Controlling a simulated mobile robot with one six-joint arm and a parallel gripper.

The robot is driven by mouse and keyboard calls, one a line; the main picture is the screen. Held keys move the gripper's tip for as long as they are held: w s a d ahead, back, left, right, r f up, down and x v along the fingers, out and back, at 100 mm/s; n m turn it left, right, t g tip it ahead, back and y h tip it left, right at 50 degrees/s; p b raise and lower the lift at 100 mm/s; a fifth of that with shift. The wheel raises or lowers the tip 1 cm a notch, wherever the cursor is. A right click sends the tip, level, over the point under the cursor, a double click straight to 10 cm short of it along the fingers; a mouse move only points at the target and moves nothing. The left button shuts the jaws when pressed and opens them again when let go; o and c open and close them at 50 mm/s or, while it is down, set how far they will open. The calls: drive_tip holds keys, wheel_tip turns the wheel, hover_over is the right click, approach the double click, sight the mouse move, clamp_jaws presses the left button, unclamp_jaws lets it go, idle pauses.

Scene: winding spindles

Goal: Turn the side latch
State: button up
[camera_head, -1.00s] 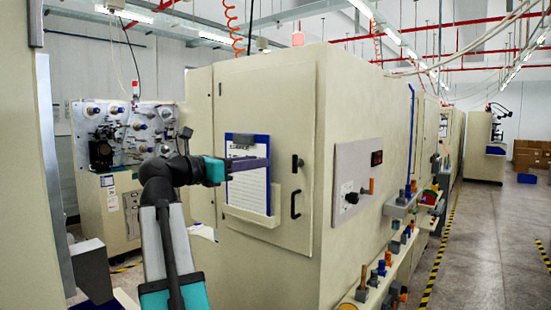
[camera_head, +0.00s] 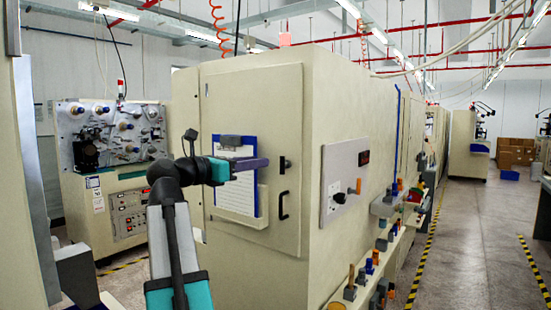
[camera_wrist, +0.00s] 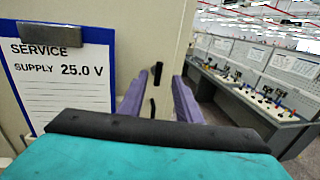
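A small black latch (camera_head: 284,163) sits near the right edge of the beige cabinet door (camera_head: 240,90), above a black pull handle (camera_head: 283,206). My gripper (camera_head: 266,162) points right along the door face, its purple fingertips just left of the latch in the head view. In the wrist view the purple fingers (camera_wrist: 160,88) are spread apart with nothing between them. The latch (camera_wrist: 157,73) shows beyond the gap between the fingertips, with the handle (camera_wrist: 152,107) below it. I see no contact with the latch.
A blue clipboard (camera_head: 254,200) with a service sheet hangs on the door close behind my gripper. The aisle floor (camera_head: 465,250) at the right is open.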

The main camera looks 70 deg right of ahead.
sight(281, 158)
drive_tip(key=shift+p+x, duration=0.85)
drive_tip(key=shift+x, duration=3.5)
drive_tip(key=shift+c, duration=0.4)
